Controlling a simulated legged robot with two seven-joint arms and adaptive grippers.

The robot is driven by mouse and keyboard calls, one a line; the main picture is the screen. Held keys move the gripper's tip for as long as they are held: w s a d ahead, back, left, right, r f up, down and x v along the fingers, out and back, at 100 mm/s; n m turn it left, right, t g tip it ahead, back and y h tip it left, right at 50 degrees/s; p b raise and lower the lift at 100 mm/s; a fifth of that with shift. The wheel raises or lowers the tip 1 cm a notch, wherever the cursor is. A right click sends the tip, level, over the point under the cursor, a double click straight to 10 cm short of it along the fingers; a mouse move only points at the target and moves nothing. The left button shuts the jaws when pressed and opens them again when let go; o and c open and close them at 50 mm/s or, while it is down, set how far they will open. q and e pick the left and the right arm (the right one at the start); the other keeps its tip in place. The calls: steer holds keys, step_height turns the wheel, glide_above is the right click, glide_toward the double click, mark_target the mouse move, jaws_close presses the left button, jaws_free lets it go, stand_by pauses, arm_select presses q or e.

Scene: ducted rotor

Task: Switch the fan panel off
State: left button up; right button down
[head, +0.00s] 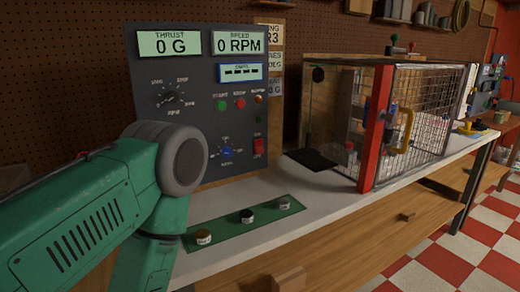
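The fan panel (200,65) stands upright at the back of the bench, dark grey, with its displays lit. The thrust display (169,43) reads 0 G and the speed display (238,42) reads 0 RPM. A smaller display (241,72) shows dashes. Below are a black dial (170,97), a green button (222,106), a red button (240,103), a blue knob (227,152) and a red switch (258,147) at lower right. The switch's exact position is too small to tell. My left arm covers the panel's lower left; neither gripper is in view.
A mesh cage (430,110) with a red post (376,128) and yellow handle (404,131) stands right of the panel. A green strip (265,214) with three small round pieces lies on the white bench top (330,201). The bench in front of the panel's right side is clear.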

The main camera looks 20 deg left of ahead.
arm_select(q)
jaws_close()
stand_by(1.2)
